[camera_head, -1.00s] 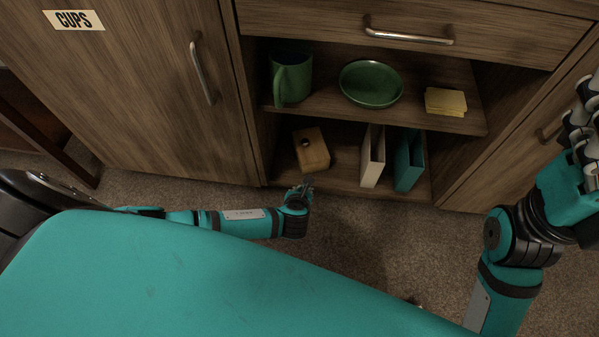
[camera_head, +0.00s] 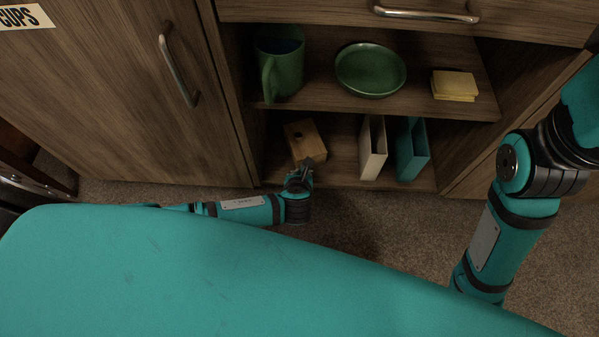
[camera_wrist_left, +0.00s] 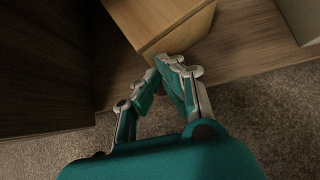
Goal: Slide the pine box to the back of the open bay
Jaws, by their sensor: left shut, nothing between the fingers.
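The pine box (camera_head: 306,142) is a light wooden block with a dark round spot on top. It sits on the bottom shelf of the open bay (camera_head: 340,157), towards its left side and slightly turned. My left gripper (camera_head: 305,166) is at the box's near end, with its fingers together and empty. In the left wrist view the fingertips (camera_wrist_left: 164,62) meet the lower near edge of the box (camera_wrist_left: 165,22); whether they press on it I cannot tell. The right arm shows at the right, but its gripper is out of frame.
A cream file holder (camera_head: 373,150) and a teal one (camera_head: 411,150) stand right of the box. The shelf above holds a green mug (camera_head: 282,65), a green plate (camera_head: 370,70) and yellow notes (camera_head: 454,86). A closed door (camera_head: 110,90) is left of the bay.

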